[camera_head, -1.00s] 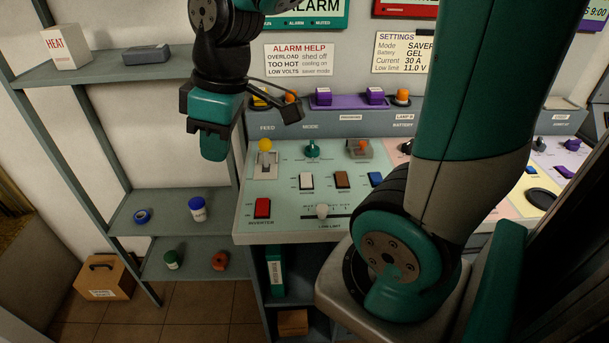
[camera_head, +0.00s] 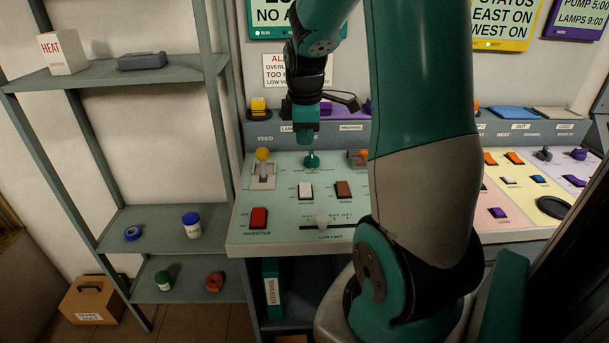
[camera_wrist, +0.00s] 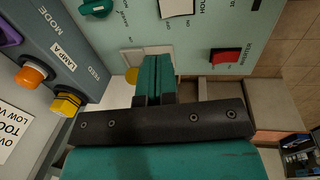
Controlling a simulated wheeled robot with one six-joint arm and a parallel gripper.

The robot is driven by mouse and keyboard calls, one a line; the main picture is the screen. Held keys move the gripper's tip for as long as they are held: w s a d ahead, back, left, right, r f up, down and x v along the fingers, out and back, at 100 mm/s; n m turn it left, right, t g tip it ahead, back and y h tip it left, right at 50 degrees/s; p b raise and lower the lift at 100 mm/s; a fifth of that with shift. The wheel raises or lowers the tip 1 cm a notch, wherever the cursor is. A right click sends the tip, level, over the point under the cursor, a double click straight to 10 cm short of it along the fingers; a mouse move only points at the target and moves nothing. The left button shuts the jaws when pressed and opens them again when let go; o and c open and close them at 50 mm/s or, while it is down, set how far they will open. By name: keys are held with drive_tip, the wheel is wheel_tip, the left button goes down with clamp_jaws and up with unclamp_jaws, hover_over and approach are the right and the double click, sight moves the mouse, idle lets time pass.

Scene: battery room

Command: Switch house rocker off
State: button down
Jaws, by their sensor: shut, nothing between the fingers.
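The house rocker (camera_head: 305,190) is a white rocker on the pale green panel (camera_head: 275,215). It shows partly at the top edge of the wrist view (camera_wrist: 177,8), beside a cut-off label starting "HOU". I cannot tell which side of it is pressed. My gripper (camera_head: 306,140) is shut and empty. It points down above the back of the panel, just behind a green knob (camera_head: 311,160) in the head view and apart from the rocker. In the wrist view the closed fingers (camera_wrist: 158,62) hide part of the yellow-tipped lever's area.
A yellow-tipped lever (camera_head: 263,160), a red inverter rocker (camera_head: 258,218), a brown rocker (camera_head: 343,189) and a low limit slider (camera_head: 322,221) surround the house rocker. Shelves (camera_head: 170,215) stand left. My arm hides the panel's right part.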

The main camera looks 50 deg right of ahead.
sight(303, 183)
drive_tip(key=f, duration=0.4)
drive_tip(key=d+f, duration=0.1)
drive_tip(key=f, duration=0.3)
drive_tip(key=w+f, duration=0.1)
drive_tip(key=f, duration=0.3)
drive_tip(key=shift+w+d+p, duration=0.1)
drive_tip(key=shift+d+p, duration=0.1)
drive_tip(key=shift+p, duration=0.15)
drive_tip(key=shift+a, duration=0.1)
